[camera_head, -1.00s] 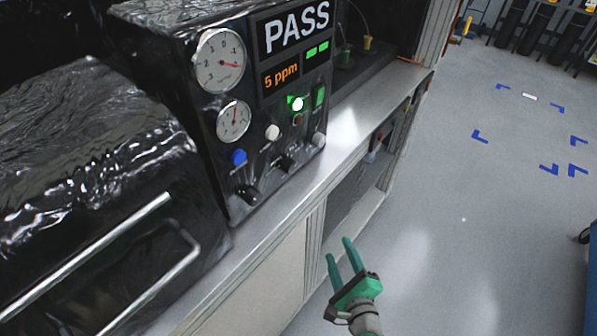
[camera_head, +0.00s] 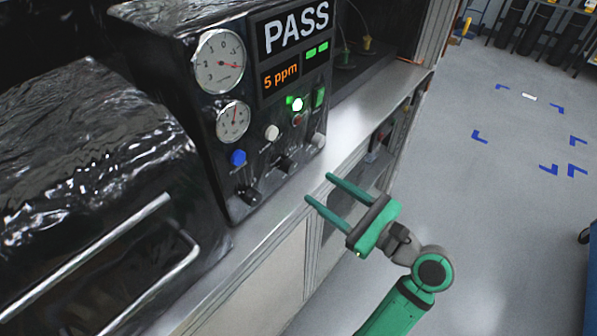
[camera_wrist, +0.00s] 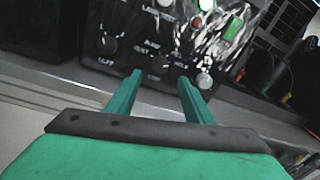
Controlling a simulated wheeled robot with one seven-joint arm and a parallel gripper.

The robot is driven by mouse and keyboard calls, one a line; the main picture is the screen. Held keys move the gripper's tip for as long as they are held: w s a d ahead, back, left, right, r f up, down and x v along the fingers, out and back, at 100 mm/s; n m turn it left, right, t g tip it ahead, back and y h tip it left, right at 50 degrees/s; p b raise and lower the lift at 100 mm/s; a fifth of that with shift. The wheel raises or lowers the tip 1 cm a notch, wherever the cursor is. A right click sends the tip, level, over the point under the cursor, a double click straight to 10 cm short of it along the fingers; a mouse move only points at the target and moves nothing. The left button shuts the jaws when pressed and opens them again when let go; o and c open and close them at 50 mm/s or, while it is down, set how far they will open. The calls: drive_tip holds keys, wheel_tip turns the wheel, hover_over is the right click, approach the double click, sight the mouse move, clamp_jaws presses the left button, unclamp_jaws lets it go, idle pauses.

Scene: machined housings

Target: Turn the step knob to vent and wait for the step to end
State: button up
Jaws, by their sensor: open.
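The black control panel carries two dark knobs low on its front: a lower-left knob (camera_head: 248,195) and a middle knob (camera_head: 285,164). In the wrist view the left knob (camera_wrist: 107,45) and the middle knob (camera_wrist: 158,61) also show. My green gripper (camera_head: 320,188) is open and empty, in front of the bench edge and apart from the panel. In the wrist view its fingers (camera_wrist: 160,76) point toward the panel, near the middle knob. The display (camera_head: 295,28) reads PASS, with 5 ppm below.
A blue button (camera_head: 238,157), a white button (camera_head: 272,132), a lit green lamp (camera_head: 297,104) and two gauges (camera_head: 219,62) are on the panel. A black wrapped box with a metal handle (camera_head: 95,270) stands left. The bench edge (camera_head: 345,150) runs below. The floor at right is open.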

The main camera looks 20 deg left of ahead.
sight(292, 169)
drive_tip(key=x, duration=0.9)
drive_tip(key=c, duration=1)
